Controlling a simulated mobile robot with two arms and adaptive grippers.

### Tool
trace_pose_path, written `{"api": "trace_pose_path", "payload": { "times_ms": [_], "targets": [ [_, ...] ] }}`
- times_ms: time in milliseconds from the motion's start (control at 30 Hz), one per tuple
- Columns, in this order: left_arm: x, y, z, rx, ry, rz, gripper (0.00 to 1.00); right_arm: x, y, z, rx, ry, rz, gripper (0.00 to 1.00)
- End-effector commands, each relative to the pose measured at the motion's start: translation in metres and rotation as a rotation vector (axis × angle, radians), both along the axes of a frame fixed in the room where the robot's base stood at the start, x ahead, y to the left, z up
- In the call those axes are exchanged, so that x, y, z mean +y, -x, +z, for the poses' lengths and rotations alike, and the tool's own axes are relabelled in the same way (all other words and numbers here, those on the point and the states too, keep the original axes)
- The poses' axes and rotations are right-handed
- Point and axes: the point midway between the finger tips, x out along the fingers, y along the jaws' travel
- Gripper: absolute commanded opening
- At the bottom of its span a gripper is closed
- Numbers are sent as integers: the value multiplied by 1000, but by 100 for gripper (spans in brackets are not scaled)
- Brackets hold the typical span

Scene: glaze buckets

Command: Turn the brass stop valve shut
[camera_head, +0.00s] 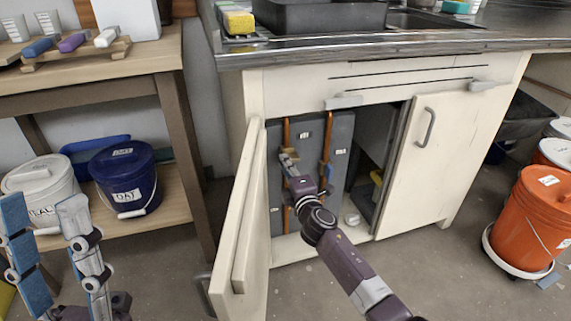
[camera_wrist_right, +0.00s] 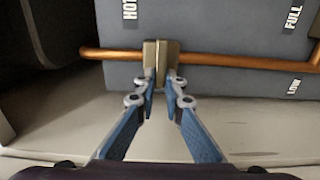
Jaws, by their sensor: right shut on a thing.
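The brass stop valve (camera_wrist_right: 161,62) is a squarish brass piece on a copper pipe (camera_wrist_right: 235,60) inside the open sink cabinet. My right gripper (camera_wrist_right: 160,84) is shut on the valve's near end, one finger on either side. In the head view my right gripper (camera_head: 286,158) reaches into the cabinet at the left copper pipe (camera_head: 287,131), and the wrist and fingers hide much of the valve there. My left gripper (camera_head: 42,205) is at the lower left, its fingers wide apart and empty, in front of the wooden shelf.
The left cabinet door (camera_head: 247,225) stands open beside my right arm; the right door (camera_head: 423,165) is shut. A second copper pipe (camera_head: 325,150) runs to the right of the gripper. A grey panel (camera_wrist_right: 205,20) with HOT, FULL and LOW labels lies behind. An orange bucket (camera_head: 530,220) stands far right.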

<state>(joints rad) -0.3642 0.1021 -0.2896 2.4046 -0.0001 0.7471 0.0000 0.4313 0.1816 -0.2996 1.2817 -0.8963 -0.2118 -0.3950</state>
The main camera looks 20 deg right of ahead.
Motion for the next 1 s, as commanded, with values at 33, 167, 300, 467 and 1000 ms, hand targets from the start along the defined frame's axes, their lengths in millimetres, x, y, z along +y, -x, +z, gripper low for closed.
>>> {"api": "trace_pose_path", "payload": {
  "times_ms": [33,167,300,467,1000],
  "targets": [
    [0,0,0,0,0,-1,40,1,0,-2,2,7,3,0],
    [0,0,-1,-1,1,-1,40,1,0,-2,1,18,3,0],
    [0,0,-1,-2,1,-1,40,1,0,-2,1,21,3,0],
    [0,0,-1,-2,1,-1,40,1,1,-2,1,21,3,0],
    [1,2,2,-7,5,1,40,0,2,-1,0,18,0,27]
  ]
}}
